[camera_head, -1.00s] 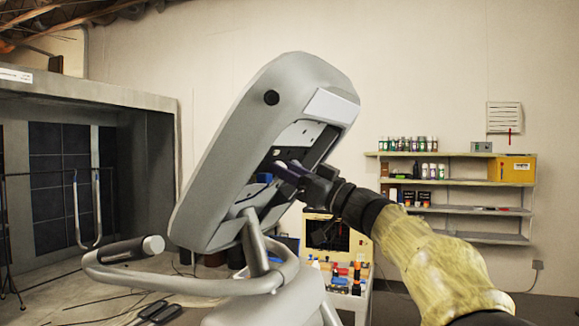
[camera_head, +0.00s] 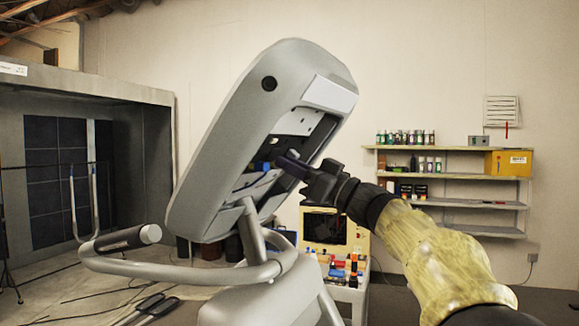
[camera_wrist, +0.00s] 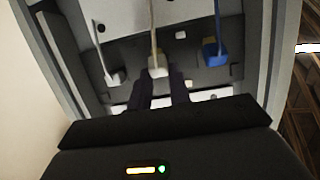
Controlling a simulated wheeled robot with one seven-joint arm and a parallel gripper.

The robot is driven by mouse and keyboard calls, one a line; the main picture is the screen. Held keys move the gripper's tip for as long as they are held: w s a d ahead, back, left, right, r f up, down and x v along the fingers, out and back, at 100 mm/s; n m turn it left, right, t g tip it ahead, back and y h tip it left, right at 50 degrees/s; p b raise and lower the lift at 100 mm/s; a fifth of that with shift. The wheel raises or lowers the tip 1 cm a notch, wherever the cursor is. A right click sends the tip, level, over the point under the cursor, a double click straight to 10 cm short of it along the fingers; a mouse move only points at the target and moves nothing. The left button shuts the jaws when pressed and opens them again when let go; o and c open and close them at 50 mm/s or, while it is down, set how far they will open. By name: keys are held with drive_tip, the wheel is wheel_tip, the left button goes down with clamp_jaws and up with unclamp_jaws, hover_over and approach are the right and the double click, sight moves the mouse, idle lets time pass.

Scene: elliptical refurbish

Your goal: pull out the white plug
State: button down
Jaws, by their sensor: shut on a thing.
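The grey console (camera_head: 232,130) stands tilted with its back open. In the wrist view, the white plug (camera_wrist: 157,66) is the middle one of three, with a pale cable running up from it. My gripper (camera_wrist: 159,88) reaches into the opening, its two dark fingers shut on the white plug from either side. In the head view, my gripper (camera_head: 290,163) comes in from the right and the white plug cannot be made out. Whether the plug still touches its socket is unclear.
A greyish-white plug (camera_wrist: 114,78) is left of the fingers and a blue plug (camera_wrist: 215,54) is right of them, both close. The console's frame borders the opening. A handlebar (camera_head: 180,268) curves below. Shelves (camera_head: 460,178) stand far behind at right.

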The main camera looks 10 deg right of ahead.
drive_tip(key=c, duration=1.3)
unclamp_jaws()
drive_tip(key=shift+s+d+f, duration=0.1)
drive_tip(key=shift+f, duration=0.1)
drive_tip(key=b+v, duration=0.7)
drive_tip(key=v, duration=1)
drive_tip(key=shift+s+d+b, duration=0.1)
drive_tip(key=shift+d+b, duration=0.05)
drive_tip(key=shift+b, duration=0.15)
